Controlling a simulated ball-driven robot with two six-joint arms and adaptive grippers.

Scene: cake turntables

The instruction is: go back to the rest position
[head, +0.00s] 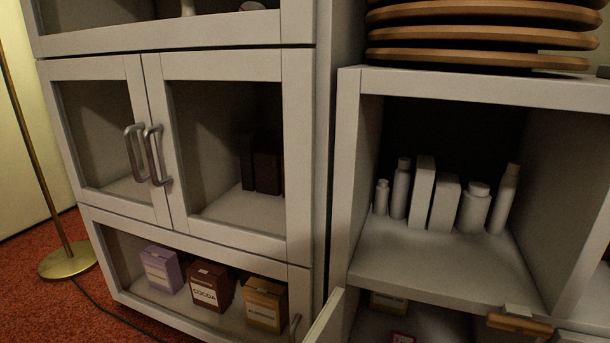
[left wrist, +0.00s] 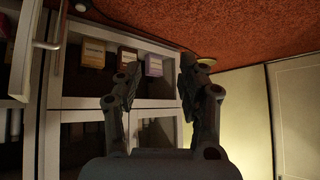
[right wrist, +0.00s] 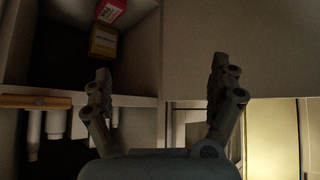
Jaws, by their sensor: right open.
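Neither gripper shows in the head view. In the left wrist view my left gripper (left wrist: 155,85) has its fingers spread apart with nothing between them, in front of the cabinet with glass-fronted doors. In the right wrist view my right gripper (right wrist: 165,85) is open and empty, in front of a pale panel beside an open compartment.
The white cabinet (head: 300,150) holds a purple box (head: 162,270), a cocoa box (head: 209,287) and a yellow box (head: 265,304) low down. White bottles and boxes (head: 445,200) stand in the right shelf. Wooden turntables (head: 480,55) are stacked on top. A brass lamp base (head: 67,260) stands left.

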